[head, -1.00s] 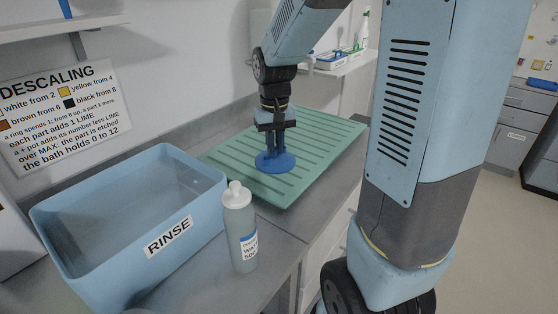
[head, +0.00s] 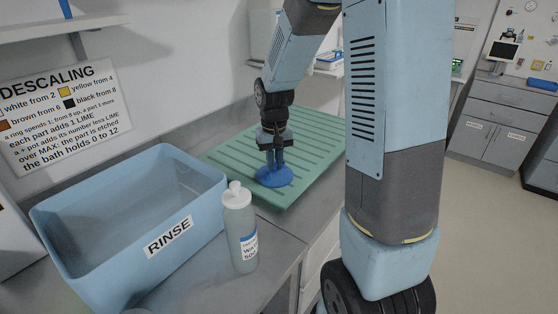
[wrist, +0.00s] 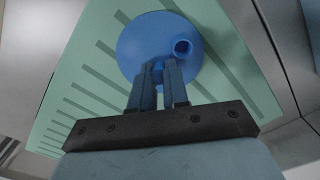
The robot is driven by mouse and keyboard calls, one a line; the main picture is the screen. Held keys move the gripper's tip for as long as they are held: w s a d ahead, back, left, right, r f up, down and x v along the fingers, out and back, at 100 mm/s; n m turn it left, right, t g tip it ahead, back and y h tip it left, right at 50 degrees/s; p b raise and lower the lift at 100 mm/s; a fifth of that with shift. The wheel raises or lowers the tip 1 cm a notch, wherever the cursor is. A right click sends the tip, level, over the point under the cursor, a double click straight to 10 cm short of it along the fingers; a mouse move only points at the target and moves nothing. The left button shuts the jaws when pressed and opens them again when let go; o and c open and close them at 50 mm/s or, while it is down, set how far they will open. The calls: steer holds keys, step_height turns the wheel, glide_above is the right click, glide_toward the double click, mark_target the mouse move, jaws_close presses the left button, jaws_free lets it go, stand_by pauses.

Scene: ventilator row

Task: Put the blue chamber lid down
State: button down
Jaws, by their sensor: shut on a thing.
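The blue chamber lid (head: 274,178) is a round disc at the front part of the green ribbed mat (head: 318,140). My gripper (head: 274,165) points down from above and is shut on the lid. In the wrist view the lid (wrist: 142,38) lies beyond the fingertips (wrist: 160,68), with a short round open spout on its right side. The green mat shows under it in that view. The lid is at or very close to the mat; I cannot tell whether it touches. The fingers hide part of the lid's middle.
A blue RINSE tub (head: 130,210) stands to the left. A white-capped bottle (head: 239,228) stands on the counter in front of the mat, near the lid. The mat's back and right parts are clear. A DESCALING sign (head: 62,115) hangs on the wall.

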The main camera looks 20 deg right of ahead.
steer(key=shift+f, duration=0.1)
steer(key=c, duration=1.1)
jaws_free()
step_height(320, 180, up, 12)
steer(key=f, duration=0.1)
steer(key=s+r+t, duration=0.2)
steer(key=s+r, duration=0.1)
steer(key=s, duration=0.4)
steer(key=s+d+r+t, duration=0.1)
steer(key=s+r, duration=0.2)
steer(key=s, duration=0.4)
steer(key=s+r+t, duration=0.2)
steer(key=s+r, duration=0.2)
steer(key=s, duration=0.3)
steer(key=shift+d+t, duration=0.2)
steer(key=shift+t, duration=0.1)
